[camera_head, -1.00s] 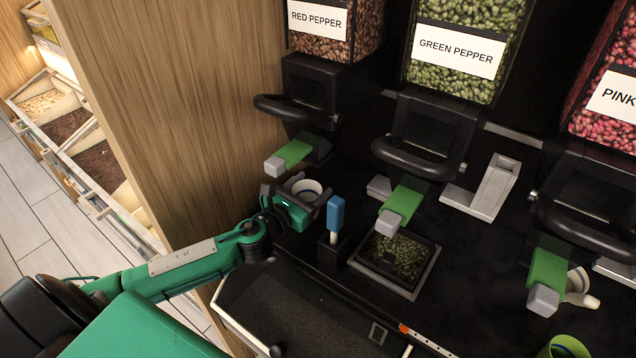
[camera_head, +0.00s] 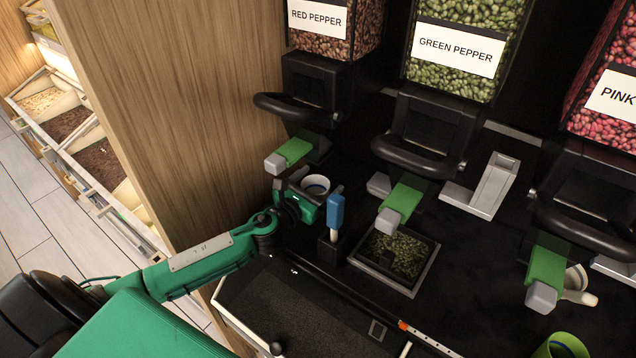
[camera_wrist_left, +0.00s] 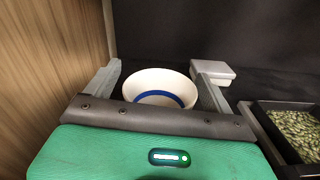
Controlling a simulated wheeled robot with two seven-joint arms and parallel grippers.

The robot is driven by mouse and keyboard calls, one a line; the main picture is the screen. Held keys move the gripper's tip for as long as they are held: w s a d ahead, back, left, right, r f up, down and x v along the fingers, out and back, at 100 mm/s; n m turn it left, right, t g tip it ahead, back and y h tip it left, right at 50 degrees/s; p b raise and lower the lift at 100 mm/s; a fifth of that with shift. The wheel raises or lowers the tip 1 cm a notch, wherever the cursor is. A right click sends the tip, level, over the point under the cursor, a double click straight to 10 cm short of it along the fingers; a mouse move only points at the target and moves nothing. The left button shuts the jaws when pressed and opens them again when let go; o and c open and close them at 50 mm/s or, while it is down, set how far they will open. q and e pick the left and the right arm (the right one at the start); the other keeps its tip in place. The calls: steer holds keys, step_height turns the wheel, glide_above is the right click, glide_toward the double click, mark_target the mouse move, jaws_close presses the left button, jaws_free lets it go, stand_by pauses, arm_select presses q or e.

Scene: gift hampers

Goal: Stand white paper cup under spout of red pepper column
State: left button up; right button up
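The white paper cup (camera_head: 316,184) with a blue band inside stands upright near the back of the black counter; it also shows in the left wrist view (camera_wrist_left: 160,88). My left gripper (camera_head: 306,190) has one finger on each side of the cup, and both seem to touch it. The red pepper column (camera_head: 335,45) is at the upper left. Its spout (camera_head: 293,152), green with a grey end, is above and left of the cup in the head view. Whether the cup is off the counter is hard to tell. My right gripper is out of view.
A blue-handled tool (camera_head: 336,212) in a black holder stands close right of my left gripper. A tray of green pepper (camera_head: 433,262) lies farther right, below the green pepper spout (camera_head: 400,205). A wooden panel (camera_head: 190,110) borders the left side.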

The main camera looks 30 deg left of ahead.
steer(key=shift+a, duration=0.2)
arm_select(q)
steer(key=shift+r, duration=0.15)
steer(key=shift+s, duration=0.2)
steer(key=s, duration=0.3)
steer(key=shift+s+a+b, duration=0.3)
steer(key=shift+b, duration=0.05)
steer(key=s, duration=0.4)
steer(key=s+b, duration=0.1)
steer(key=s, duration=0.1)
steer(key=shift+a, duration=0.4)
steer(key=shift+s+a, duration=0.1)
steer(key=shift+s, duration=0.8)
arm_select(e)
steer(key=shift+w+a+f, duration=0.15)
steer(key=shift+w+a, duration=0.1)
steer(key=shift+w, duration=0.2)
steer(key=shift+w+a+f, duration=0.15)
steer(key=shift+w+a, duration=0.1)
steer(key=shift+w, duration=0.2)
